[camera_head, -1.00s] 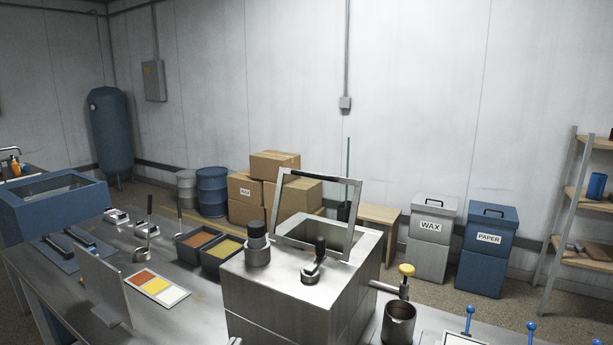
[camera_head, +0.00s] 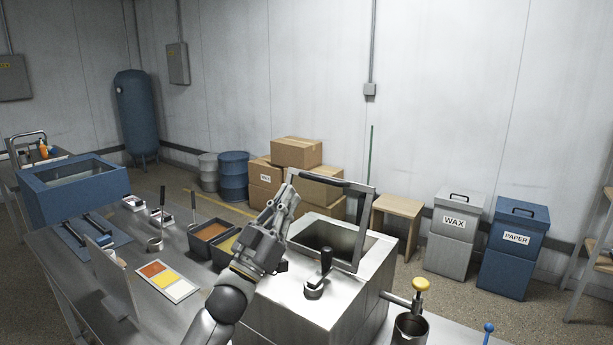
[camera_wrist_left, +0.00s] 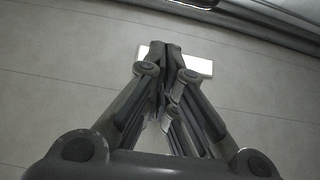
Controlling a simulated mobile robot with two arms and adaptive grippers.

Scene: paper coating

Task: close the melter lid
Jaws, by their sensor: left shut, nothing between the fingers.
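The melter (camera_head: 262,303) is a steel box on the bench with a dark square opening (camera_head: 330,236) in its top. Its lid (camera_head: 366,226), a glass pane in a metal frame with a dark bar along the top edge, stands open, upright behind the opening. My left gripper (camera_head: 285,192) is in front of the lid's left side in the head view, fingers pointing up. It is shut and empty. I cannot tell whether it touches the lid. In the left wrist view the closed fingers (camera_wrist_left: 165,50) point at a pale wall. My right gripper is not in view.
A black-handled knob (camera_head: 322,270) stands on the melter top. Trays of brown and yellow material (camera_head: 208,232) sit left of it. A pot (camera_head: 410,328) under a yellow-knobbed valve (camera_head: 420,284) is at right. Boxes (camera_head: 296,152) and bins (camera_head: 452,232) stand on the floor behind.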

